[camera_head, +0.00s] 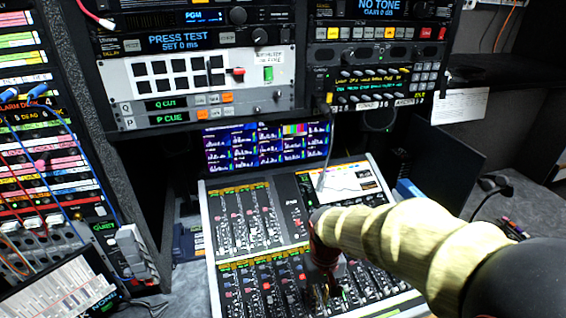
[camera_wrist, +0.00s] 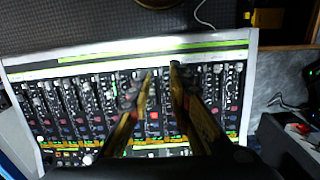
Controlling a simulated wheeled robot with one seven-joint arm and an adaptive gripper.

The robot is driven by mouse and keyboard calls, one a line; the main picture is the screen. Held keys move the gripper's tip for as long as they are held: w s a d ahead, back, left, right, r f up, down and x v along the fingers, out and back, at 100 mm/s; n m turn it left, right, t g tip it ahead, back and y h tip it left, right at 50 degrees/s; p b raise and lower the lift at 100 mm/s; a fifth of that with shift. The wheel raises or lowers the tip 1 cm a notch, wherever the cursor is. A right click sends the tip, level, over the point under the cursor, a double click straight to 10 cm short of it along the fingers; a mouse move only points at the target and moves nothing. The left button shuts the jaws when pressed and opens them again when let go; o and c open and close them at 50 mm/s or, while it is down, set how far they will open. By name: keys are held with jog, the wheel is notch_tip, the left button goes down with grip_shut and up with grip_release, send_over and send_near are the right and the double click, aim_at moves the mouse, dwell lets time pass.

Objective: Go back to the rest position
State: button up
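My arm, in a pale yellow sleeve, reaches in from the right in the head view. My gripper (camera_head: 326,290) points down over the mixing console (camera_head: 283,246), in front of its faders. In the wrist view the two fingers of my gripper (camera_wrist: 162,72) stand a little apart with nothing held between them. The console also fills the middle of the wrist view (camera_wrist: 90,62), with its rows of knobs and coloured buttons behind the fingers. I cannot tell how far the fingertips are from the console's surface.
A rack with a button panel (camera_head: 190,82) stands behind the console, above a lit monitor (camera_head: 266,144). A patch bay with cables (camera_head: 40,150) rises at the left. A tilted screen (camera_head: 65,290) lies front left. A dark laptop-like panel (camera_head: 440,160) stands at the right.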

jog(key=s+d+r+m+t+b, duration=0.2)
jog(key=s+d+r+t+b, duration=0.3)
jog(key=s+d+r, duration=0.4)
jog(key=s+r+t, duration=0.1)
jog(key=s+r, duration=0.2)
jog(key=s, duration=0.1)
jog(key=shift+s+d+r+m+b, duration=0.2)
jog(key=shift+s+d+m+b, duration=0.1)
jog(key=shift+s, duration=0.1)
jog(key=shift+a, duration=0.15)
